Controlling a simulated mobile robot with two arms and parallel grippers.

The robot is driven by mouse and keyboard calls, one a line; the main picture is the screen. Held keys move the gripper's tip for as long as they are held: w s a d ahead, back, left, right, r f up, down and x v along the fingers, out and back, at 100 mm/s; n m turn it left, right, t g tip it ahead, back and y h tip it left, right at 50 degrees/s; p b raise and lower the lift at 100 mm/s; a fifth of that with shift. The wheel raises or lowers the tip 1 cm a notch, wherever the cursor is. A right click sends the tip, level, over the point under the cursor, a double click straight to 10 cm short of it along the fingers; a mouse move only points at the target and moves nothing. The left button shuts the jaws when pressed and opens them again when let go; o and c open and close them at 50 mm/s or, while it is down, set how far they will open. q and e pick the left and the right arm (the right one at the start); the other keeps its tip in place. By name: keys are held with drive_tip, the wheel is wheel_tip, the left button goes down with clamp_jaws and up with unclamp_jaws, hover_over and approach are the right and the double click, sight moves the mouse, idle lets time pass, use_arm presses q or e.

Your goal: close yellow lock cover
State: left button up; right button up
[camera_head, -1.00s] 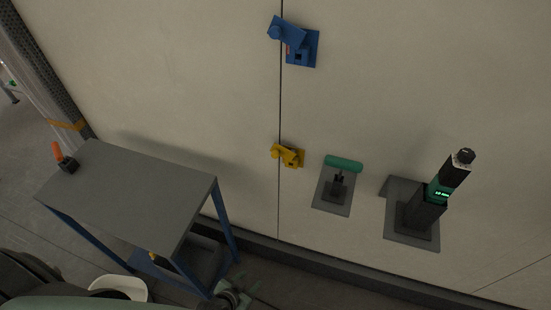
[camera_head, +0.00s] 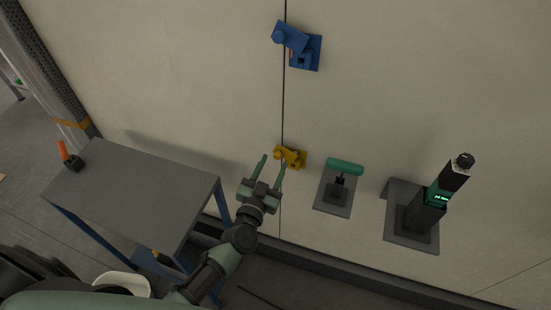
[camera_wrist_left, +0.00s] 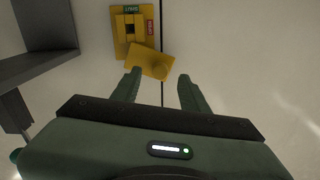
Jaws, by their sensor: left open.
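The yellow lock (camera_head: 291,157) is mounted on the pale wall, beside the vertical seam. In the left wrist view its yellow base plate (camera_wrist_left: 119,25) carries a green label and a red label, and the yellow cover (camera_wrist_left: 148,62) with a round knob sticks out tilted from the base, leaving the dark slot exposed. My left gripper (camera_head: 274,164) is open and empty, its fingers pointing at the wall close to the yellow lock. In the left wrist view the left gripper's fingertips (camera_wrist_left: 160,77) lie just short of the cover and knob. My right gripper is not in view.
A blue lock (camera_head: 305,50) is higher on the wall. A green-handled lever (camera_head: 344,166) and a black device with a green display (camera_head: 437,195) are to the right. A grey table (camera_head: 130,195) with an orange-handled object (camera_head: 66,154) stands left of my arm.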

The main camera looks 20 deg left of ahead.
sight(284, 157)
use_arm(q)
drive_tip(key=shift+w, duration=1.4)
clamp_jaws()
